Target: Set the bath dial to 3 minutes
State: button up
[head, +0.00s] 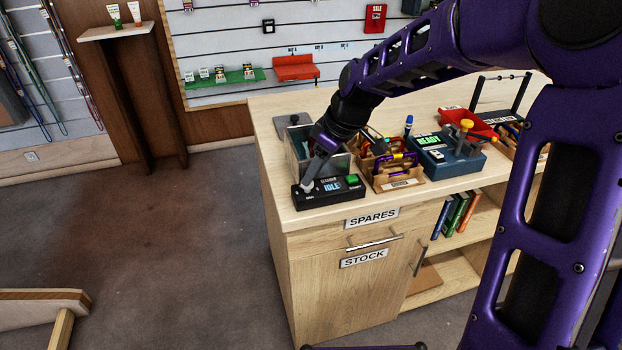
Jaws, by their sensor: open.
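A black box (336,192) with a lit display reading IDLE and a green button (352,180) sits at the front left corner of the counter; it appears to be the bath unit. Whether the fingers touch anything is unclear.
A grey bin (301,163) stands just behind the box. A wooden tray (398,181) with coloured gear is to its right, then a blue device (447,158) reading READY. The counter's front edge (380,199) is close. My arm crosses above the counter.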

jog(key=shift+x, duration=1.45)
jog(key=shift+c, duration=0.2)
grip_shut()
